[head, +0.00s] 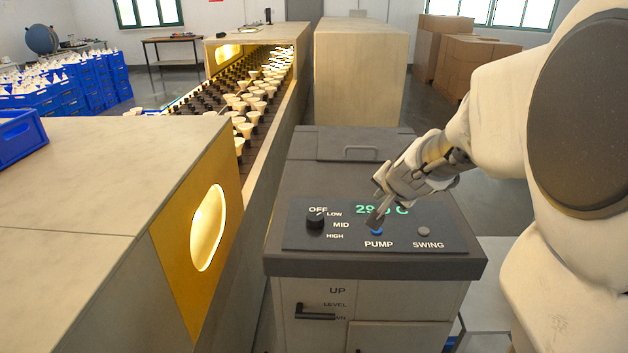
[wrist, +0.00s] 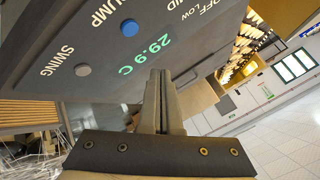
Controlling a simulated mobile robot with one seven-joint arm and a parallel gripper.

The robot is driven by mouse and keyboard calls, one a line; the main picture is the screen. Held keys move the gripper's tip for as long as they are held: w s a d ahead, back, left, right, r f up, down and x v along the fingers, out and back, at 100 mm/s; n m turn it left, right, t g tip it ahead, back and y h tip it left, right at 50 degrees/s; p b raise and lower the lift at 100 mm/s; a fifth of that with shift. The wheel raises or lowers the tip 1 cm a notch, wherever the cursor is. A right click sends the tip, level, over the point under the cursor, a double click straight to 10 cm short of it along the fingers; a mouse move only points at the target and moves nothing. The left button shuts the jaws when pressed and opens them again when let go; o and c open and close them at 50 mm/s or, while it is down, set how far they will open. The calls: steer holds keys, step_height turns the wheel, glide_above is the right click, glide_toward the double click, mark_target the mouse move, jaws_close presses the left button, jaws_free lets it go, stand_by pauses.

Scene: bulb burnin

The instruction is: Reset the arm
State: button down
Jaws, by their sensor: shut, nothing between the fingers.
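My gripper (head: 374,220) is shut and empty, low over the control panel of the dark grey machine. In the head view its tips are just above the blue PUMP button (head: 376,231); I cannot tell whether they touch it. In the wrist view the shut fingers (wrist: 158,80) point toward the panel, and the PUMP button (wrist: 129,28) shows clear of them. The green display (wrist: 145,56) reads 29.9 C and is partly hidden by my gripper in the head view. A black knob (head: 315,222) and a grey SWING button (head: 424,231) are also on the panel.
A long conveyor with many bulbs (head: 240,104) runs at the left behind a beige housing (head: 100,165) with a glowing oval window. A black lever (head: 316,313) is on the machine's front. Cartons (head: 470,62) stand at the back right. Blue crates (head: 95,80) are stacked at the far left.

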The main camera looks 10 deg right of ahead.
steer(key=s+a+r+n+g+y, duration=0.2)
steer(key=s+a+r+n+y, duration=0.15)
steer(key=s+a+n, duration=0.75)
steer(key=s+a+g+h, duration=0.1)
steer(key=s+a+h, duration=0.1)
steer(key=s, duration=1.1)
steer(key=shift+a+f, duration=0.25)
steer(key=shift+a, duration=0.15)
stand_by(0.4)
